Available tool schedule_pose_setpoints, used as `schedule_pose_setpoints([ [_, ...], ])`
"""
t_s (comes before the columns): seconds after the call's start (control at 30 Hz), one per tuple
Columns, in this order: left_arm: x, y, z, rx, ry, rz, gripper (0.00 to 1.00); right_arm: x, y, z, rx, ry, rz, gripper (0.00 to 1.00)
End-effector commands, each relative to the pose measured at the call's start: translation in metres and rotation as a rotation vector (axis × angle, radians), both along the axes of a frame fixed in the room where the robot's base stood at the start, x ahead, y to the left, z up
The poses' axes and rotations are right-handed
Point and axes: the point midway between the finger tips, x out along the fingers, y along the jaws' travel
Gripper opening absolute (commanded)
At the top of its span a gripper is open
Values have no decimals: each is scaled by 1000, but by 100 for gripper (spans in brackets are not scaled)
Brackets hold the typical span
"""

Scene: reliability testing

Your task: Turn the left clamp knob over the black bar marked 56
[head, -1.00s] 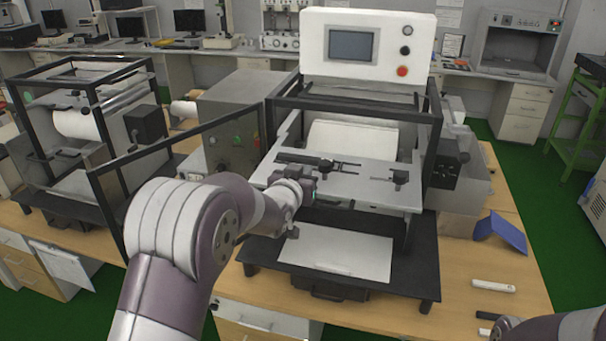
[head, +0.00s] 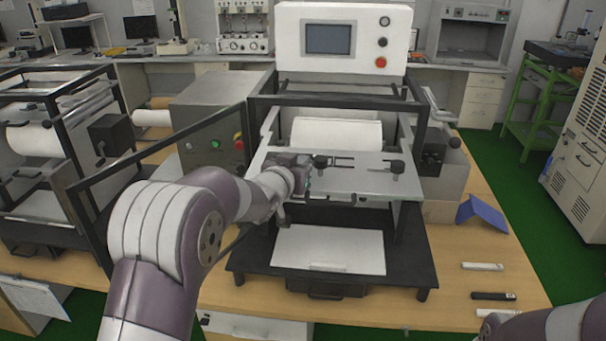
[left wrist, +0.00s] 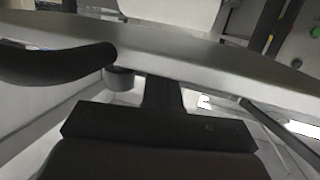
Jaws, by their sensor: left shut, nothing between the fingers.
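The clamp plate (head: 352,181) is a grey shelf on the front of the machine. A dark clamp knob (head: 320,161) stands on it, with a black bar beside it; the number 56 cannot be read. A second dark knob (head: 397,168) stands further right. My left gripper (head: 303,178) is at the plate's front left, just left of the nearer knob, shut and empty. My arm hides part of the plate and bar there. In the left wrist view, the plate edge (left wrist: 210,62) crosses the picture and a dark curved part (left wrist: 55,66) fills the left. My right gripper is out of view.
A white sheet (head: 328,249) lies on the black base below the plate. A black frame door (head: 150,160) stands open at the left. The control panel (head: 345,40) rises above. A blue folded piece (head: 482,214) and small pens lie on the bench at right.

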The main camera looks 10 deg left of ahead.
Motion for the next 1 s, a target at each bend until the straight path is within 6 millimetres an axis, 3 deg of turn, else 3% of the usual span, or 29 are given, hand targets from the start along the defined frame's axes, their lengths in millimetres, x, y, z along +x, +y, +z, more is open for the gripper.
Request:
schedule_pose_setpoints([
  [0.43,12,1,-1,-1,1,1,0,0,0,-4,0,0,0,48],
  [1.0,14,1,0,-1,1,1,0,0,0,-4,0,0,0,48],
])
